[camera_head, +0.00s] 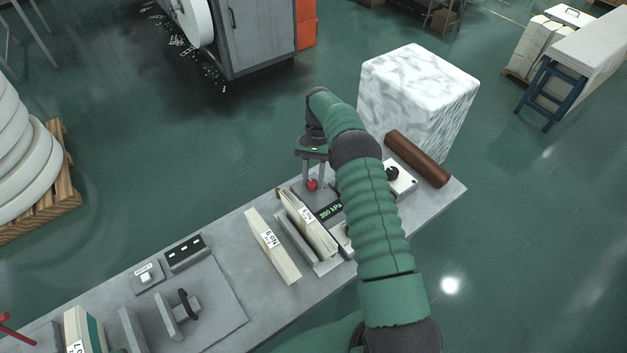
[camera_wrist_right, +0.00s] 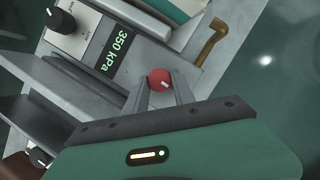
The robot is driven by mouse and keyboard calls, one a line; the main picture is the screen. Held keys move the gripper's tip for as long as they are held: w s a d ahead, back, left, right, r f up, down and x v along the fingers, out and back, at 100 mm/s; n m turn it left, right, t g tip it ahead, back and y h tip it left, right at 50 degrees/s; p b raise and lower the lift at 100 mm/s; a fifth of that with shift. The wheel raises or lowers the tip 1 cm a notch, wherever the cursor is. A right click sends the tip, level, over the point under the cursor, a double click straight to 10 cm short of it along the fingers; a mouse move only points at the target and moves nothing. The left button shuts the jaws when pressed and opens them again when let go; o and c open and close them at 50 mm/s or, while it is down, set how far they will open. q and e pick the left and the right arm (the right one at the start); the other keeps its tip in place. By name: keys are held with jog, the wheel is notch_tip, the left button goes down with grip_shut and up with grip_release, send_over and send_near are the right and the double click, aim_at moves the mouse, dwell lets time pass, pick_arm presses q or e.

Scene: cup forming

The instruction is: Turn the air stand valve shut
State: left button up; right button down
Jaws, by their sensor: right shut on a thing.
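A red round knob (camera_head: 312,184) stands on the air stand at the back edge of the bench, left of the pressure display (camera_head: 329,211). My right gripper (camera_head: 314,178) reaches down over the knob and is shut on it. In the right wrist view the red knob (camera_wrist_right: 160,79) sits between the two fingers of the right gripper (camera_wrist_right: 162,86); a pale mark shows on it. The display (camera_wrist_right: 108,48) reads 350 kPa there. My right forearm hides part of the stand in the head view. My left gripper is not in view.
A brown roll (camera_head: 417,158) lies at the bench's right end, near a white box (camera_head: 391,181) with a black knob. A brass pipe (camera_wrist_right: 207,40) shows beside the red knob.

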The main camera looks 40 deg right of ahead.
jog(key=shift+w+r+n, duration=0.1)
jog(key=shift+w+n, duration=0.05)
jog(key=shift+n, duration=0.25)
jog(key=c, duration=1.1)
grip_release()
jog(key=shift+a, duration=0.1)
jog(key=shift+o, duration=0.2)
